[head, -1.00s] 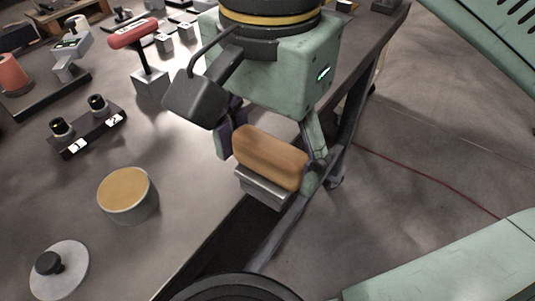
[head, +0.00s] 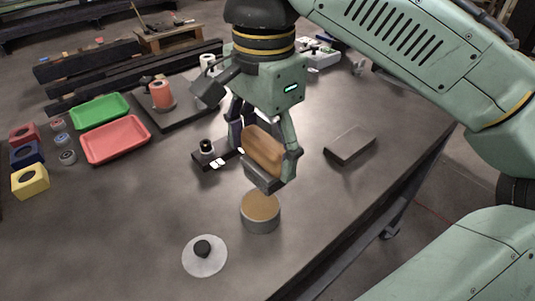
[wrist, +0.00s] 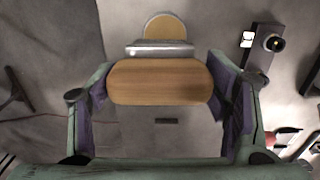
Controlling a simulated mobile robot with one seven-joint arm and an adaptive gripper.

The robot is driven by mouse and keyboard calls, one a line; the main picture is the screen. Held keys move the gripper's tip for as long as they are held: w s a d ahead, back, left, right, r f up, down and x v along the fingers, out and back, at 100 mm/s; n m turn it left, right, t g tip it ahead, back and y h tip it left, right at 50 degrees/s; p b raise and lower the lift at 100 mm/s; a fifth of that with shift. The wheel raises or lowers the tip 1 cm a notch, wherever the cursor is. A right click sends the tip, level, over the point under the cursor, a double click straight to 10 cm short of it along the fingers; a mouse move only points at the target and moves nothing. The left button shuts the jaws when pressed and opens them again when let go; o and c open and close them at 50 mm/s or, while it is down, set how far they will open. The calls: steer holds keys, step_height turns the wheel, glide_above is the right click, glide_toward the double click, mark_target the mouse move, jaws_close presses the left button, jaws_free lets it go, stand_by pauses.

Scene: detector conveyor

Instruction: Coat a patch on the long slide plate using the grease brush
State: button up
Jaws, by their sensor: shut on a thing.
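My gripper (head: 267,153) is shut on the grease brush (head: 263,150), which has a rounded wooden handle and a grey metal lower part. In the wrist view the handle (wrist: 160,82) lies across between the two fingers. The brush appears just above and behind the open round tin (head: 260,222) with a tan top surface; the tin also shows beyond the brush in the wrist view (wrist: 165,27). The bristles are hidden. A flat dark block (head: 350,145) lies on the table to the right; I cannot tell whether it is the long slide plate.
A round lid with a black knob (head: 204,256) lies left of the tin. A black stand with knobs (head: 212,160) is behind it. Green (head: 100,110) and red (head: 116,139) trays and coloured blocks sit at left. The table's right edge is near the dark block.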

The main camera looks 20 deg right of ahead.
mark_target(260, 179)
steer(key=shift+w+a, duration=0.25)
steer(key=shift+a, duration=0.15)
step_height(260, 179, down, 6)
steer(key=b, duration=0.6)
steer(key=shift+f, duration=0.55)
stand_by(2.1)
step_height(260, 179, up, 7)
steer(key=p, duration=0.7)
steer(key=shift+r, duration=0.15)
stand_by(0.6)
